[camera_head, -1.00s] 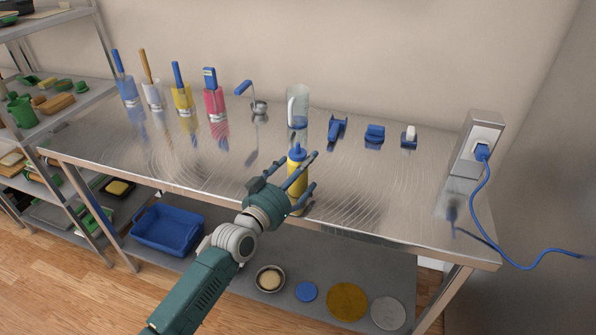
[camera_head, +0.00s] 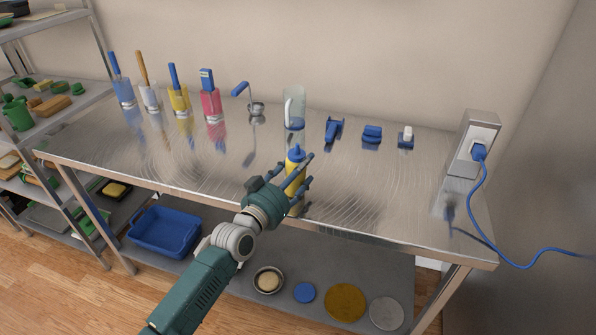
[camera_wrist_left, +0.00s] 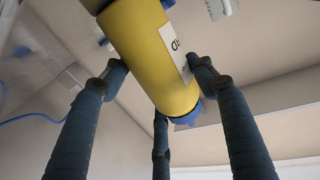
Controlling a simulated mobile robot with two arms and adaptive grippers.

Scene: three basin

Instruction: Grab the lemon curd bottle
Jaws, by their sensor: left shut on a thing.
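The lemon curd bottle (camera_head: 295,172) is yellow with a blue cap and nozzle. It stands near the front edge of the steel table. My left gripper (camera_head: 298,180) reaches it from the front left, with its blue fingers closed around the bottle. In the left wrist view the yellow bottle (camera_wrist_left: 150,55) with a white label lies between the fingers (camera_wrist_left: 160,85), which touch its sides. My right gripper is not in view.
A clear jug (camera_head: 294,108) stands behind the bottle. Blue items (camera_head: 372,134) lie to its right. A power box (camera_head: 474,140) with a blue cable is at the right end.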

